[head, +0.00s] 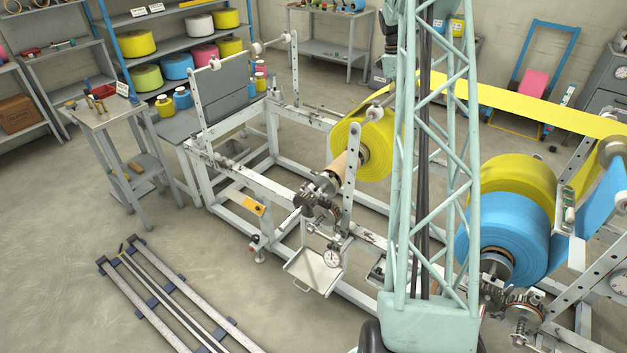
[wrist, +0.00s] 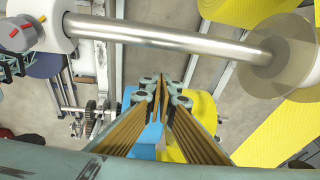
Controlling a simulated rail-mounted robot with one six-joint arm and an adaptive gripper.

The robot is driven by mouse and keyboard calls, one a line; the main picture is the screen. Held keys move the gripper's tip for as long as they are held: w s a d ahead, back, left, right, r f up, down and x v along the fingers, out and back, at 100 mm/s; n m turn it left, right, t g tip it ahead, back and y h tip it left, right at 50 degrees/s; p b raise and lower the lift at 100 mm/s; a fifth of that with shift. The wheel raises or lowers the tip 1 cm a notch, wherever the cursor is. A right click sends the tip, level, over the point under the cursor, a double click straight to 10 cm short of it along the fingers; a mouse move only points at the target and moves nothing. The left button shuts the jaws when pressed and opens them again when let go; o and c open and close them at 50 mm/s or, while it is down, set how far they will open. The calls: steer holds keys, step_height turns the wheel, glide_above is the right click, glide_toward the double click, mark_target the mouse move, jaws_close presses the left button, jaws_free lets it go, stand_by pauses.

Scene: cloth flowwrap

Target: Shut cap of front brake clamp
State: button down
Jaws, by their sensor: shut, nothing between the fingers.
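In the wrist view my gripper (wrist: 163,95) is shut and empty, its two jointed fingertips close together. A bright metal shaft (wrist: 165,37) crosses above the fingers in the picture, apart from them. The shaft's left end meets a pale housing (wrist: 52,28) with a red knob (wrist: 15,31); I cannot tell if this is the brake clamp or its cap. In the head view a dark metal clamp-like assembly (head: 318,192) sits at the front end of the yellow roll's shaft. Another geared assembly (head: 495,293) sits by the blue roll. Cap positions are too small to tell.
A yellow roll (head: 362,150) hangs on the white frame (head: 275,213), with yellow web (head: 540,104) running right. A blue roll (head: 505,232) stands at right. A pale disc (wrist: 275,55) is on the shaft's right. Floor rails (head: 165,310) lie front left.

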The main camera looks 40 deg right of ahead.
steer(key=w+a+r+n+t+h+b, duration=0.1)
steer(key=w+a+r, duration=0.1)
steer(key=w+r, duration=0.25)
steer(key=w+a+r+h+b, duration=0.1)
steer(key=w+a+r, duration=0.2)
steer(key=w, duration=0.3)
steer(key=w+a+f+y+b, duration=0.2)
steer(key=w+a+f+b, duration=0.2)
steer(key=a+f, duration=0.7)
steer(key=w+a+f+m+y+b, duration=0.1)
steer(key=w+a+f+b, duration=0.3)
steer(key=a+f, duration=0.8)
step_height(320, 180, down, 3)
steer(key=shift+w+f+t+y+b, duration=0.15)
steer(key=shift+w+t+y+b, duration=0.2)
steer(key=shift+w, duration=0.6)
steer(key=shift+a+f, duration=0.1)
steer(key=b, duration=0.3)
glide_above(313, 187)
steer(key=f, duration=0.7)
steer(key=s+f, duration=0.1)
steer(key=f, duration=0.3)
steer(key=shift+f, duration=0.3)
steer(key=shift+w+f, duration=0.55)
steer(key=shift+f, duration=0.35)
steer(key=shift+w+a, duration=0.1)
